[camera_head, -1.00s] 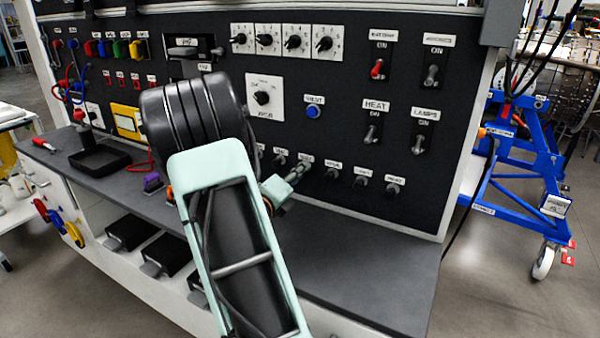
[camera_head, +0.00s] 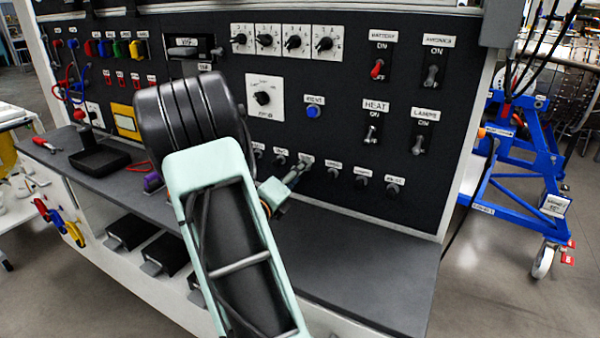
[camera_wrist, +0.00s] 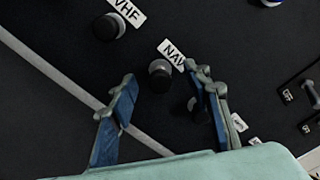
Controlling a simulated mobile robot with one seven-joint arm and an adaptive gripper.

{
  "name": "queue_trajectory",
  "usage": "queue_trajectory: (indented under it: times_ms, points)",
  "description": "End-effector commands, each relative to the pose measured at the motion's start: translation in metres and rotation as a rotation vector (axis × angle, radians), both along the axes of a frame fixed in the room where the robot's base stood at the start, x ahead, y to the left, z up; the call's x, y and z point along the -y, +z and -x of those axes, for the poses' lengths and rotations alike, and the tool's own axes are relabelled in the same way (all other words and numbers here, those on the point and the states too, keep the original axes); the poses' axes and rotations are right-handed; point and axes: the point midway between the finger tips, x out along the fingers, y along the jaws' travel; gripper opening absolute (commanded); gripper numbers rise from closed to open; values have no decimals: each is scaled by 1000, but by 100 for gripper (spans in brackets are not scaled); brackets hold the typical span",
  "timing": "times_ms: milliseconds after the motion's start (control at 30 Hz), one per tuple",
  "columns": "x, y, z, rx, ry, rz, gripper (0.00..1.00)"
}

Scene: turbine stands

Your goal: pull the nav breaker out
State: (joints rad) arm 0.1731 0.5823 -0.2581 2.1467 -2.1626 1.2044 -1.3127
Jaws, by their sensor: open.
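The nav breaker (camera_wrist: 160,75) is a dark round knob with a grey rim on the black panel, beside its white NAV label (camera_wrist: 172,52) in the wrist view. My gripper (camera_wrist: 162,77) is open, with one blue-grey finger on each side of the knob in that picture. A gap shows between the knob and each finger. I cannot tell how far the fingertips are from the panel. In the head view my gripper (camera_head: 297,175) is at the lower row of breakers, and its label there is too small to read surely.
The VHF breaker (camera_wrist: 108,27) is at the upper left in the wrist view. Another dark knob (camera_wrist: 194,104) is close to my right finger. Toggle switches (camera_head: 372,134) are above the row. A grey shelf (camera_head: 350,270) juts out below the panel, mostly clear at right.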

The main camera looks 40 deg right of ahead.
Motion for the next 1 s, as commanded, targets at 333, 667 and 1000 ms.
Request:
queue_trajectory:
  times_ms: [333,667,1000]
  points:
    - [-13,1,3,-2,2,-2,45]
    - [-38,1,11,-1,1,0,45]
    - [-63,1,18,0,1,0,45]
